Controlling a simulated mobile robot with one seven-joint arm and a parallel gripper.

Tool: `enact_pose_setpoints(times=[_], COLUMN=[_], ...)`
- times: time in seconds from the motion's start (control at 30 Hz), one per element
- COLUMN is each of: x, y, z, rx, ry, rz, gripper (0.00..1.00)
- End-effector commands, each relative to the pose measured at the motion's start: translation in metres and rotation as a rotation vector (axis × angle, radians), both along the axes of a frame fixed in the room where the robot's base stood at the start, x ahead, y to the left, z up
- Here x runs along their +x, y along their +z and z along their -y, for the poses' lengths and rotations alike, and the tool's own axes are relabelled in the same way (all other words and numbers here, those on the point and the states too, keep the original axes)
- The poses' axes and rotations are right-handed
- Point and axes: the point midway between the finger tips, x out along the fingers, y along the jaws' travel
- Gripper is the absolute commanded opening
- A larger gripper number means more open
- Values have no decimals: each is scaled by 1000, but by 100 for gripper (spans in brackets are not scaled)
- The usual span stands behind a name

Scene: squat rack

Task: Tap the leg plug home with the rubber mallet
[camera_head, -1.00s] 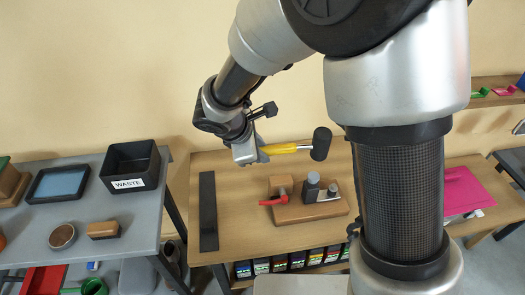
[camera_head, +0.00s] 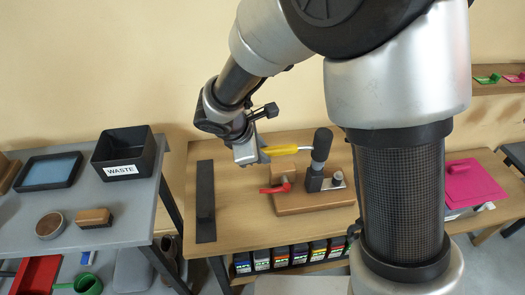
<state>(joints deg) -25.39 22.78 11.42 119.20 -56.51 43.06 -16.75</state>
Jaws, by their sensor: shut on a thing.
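The rubber mallet has a yellow handle (camera_head: 288,150) and a black head (camera_head: 322,144). My gripper (camera_head: 262,154) is shut on the left end of the handle, which points right, roughly level. The wooden fixture (camera_head: 300,203) lies on the table below the mallet, with a red lever (camera_head: 275,188) at its left. A dark grey upright piece (camera_head: 313,180), perhaps the leg with its plug, stands on the fixture. The mallet head overlaps the top of this piece in the picture. I cannot tell whether they touch, and the plug's seating is hidden.
The wooden table (camera_head: 250,222) also holds a long black bar (camera_head: 205,202) at its left. A grey bench (camera_head: 125,225) with a black waste bin (camera_head: 128,150) stands left. A pink item (camera_head: 470,183) lies right. Several small boxes (camera_head: 300,255) line the shelf below.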

Motion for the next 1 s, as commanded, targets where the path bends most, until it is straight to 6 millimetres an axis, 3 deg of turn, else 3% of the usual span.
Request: enact_pose_setpoints(times=[0.17,0.5,0.87,0.9,1.0], x=[1,0,0,-1,-4], y=[9,53,52,40,-22], z=[0,0,0,1,1], rx=[-1,-1,-1,-5,-12], ry=[0,0,0,2,7], rz=[2,1,1,-6,-15], gripper=[0,0,0,0,0])
